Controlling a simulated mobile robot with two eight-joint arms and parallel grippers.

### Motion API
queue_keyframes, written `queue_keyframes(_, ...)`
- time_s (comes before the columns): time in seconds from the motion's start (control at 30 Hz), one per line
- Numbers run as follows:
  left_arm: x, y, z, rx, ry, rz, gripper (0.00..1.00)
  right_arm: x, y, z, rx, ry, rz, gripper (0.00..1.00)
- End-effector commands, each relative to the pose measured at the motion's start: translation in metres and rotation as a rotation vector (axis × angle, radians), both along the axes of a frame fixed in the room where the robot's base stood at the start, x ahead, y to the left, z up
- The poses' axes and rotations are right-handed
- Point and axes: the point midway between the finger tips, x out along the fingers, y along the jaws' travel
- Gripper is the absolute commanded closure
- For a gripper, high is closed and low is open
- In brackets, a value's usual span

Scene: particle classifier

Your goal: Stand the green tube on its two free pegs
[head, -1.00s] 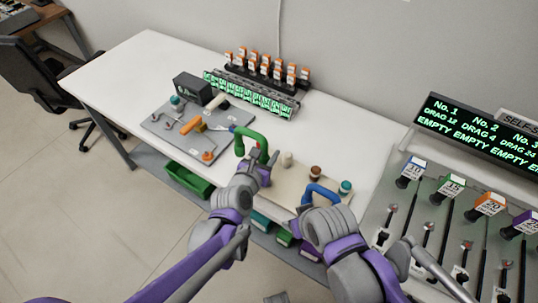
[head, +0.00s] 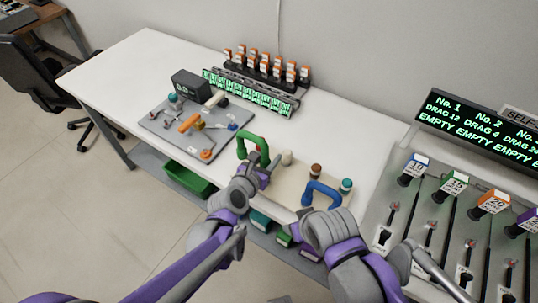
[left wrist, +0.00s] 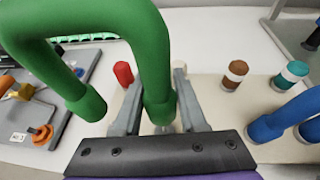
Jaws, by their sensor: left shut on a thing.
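The green tube (head: 254,140) is an upside-down U. My left gripper (head: 263,171) is shut on its right leg, and both leg ends hang open downward. In the left wrist view the tube (left wrist: 150,60) fills the upper left, with the held leg between the fingers (left wrist: 158,112). My right gripper's fingers do not show.
A blue tube (head: 322,189) stands on the beige board (head: 283,182), with brown (head: 315,170) and teal (head: 346,185) pegs behind it. A grey board with fittings (head: 160,125) lies left. A lever console (head: 410,205) stands right. White table is clear behind the beige board.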

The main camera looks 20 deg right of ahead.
Motion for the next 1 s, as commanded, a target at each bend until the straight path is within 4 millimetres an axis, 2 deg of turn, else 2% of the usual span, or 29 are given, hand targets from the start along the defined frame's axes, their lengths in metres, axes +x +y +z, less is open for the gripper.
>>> queue_keyframes(0.1, 0.000, 0.000, -0.015, 0.001, 0.000, 0.001, 1.00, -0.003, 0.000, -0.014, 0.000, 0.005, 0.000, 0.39)
queue_keyframes(0.3, 0.000, 0.000, -0.026, 0.000, 0.000, 0.001, 1.00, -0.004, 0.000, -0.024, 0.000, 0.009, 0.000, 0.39)
queue_keyframes(1.0, 0.000, 0.000, -0.029, 0.001, -0.001, 0.000, 1.00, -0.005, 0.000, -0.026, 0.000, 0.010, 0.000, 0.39)
